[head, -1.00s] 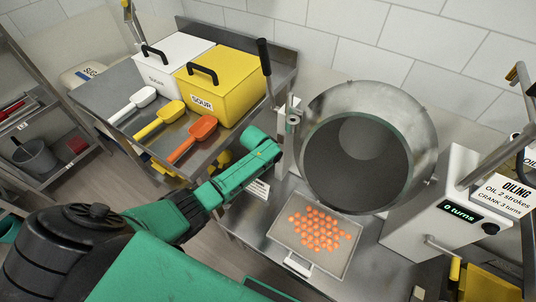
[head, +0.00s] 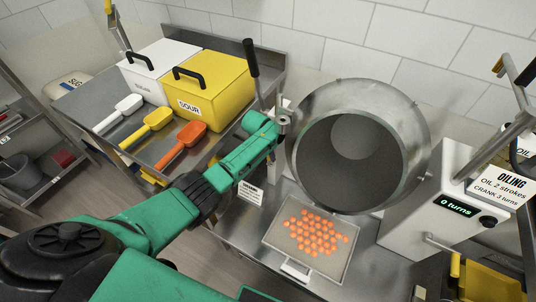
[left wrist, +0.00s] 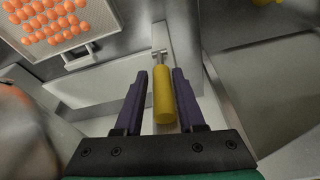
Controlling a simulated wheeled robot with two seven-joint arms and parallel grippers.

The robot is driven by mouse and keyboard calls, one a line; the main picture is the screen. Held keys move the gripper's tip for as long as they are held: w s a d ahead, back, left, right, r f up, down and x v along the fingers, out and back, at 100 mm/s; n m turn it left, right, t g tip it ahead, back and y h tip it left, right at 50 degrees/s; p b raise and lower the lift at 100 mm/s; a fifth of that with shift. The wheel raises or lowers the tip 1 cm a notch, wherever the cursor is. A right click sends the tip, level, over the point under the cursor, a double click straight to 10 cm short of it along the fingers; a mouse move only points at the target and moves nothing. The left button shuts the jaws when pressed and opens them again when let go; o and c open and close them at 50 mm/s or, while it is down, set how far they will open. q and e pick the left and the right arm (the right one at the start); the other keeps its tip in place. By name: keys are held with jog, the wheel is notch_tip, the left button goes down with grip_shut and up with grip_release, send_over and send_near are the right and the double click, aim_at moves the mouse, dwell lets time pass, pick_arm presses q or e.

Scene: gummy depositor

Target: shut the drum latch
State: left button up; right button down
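The round metal drum (head: 420,128) stands open-faced behind the tray. A metal latch bracket (head: 284,122) is at its left side. My left gripper (left wrist: 160,70) reaches this side in the head view, where the arm's green end (head: 258,128) hides its fingers. In the left wrist view, a yellow handle (left wrist: 164,98) on a short metal rod lies between the two purple fingers. It appears to be the latch handle. The fingers stand apart, with a narrow gap on the left; contact on the right is unclear. My right gripper is not in view.
A tray (head: 281,246) of orange gummies lies below the drum. A crank box (head: 410,235) reading "0 turns" stands right. White (head: 190,50) and yellow (head: 225,95) bins, several scoops and a black-topped lever (head: 251,58) stand left of the drum.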

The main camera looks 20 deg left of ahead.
pick_arm(q)
jog(key=shift+o, duration=0.5)
jog(key=shift+w, duration=0.1)
jog(key=shift+r, duration=0.1)
jog(key=s+a+p, duration=0.1)
jog(key=s+a, duration=0.2)
jog(key=s, duration=0.9)
jog(key=shift+r, duration=0.4)
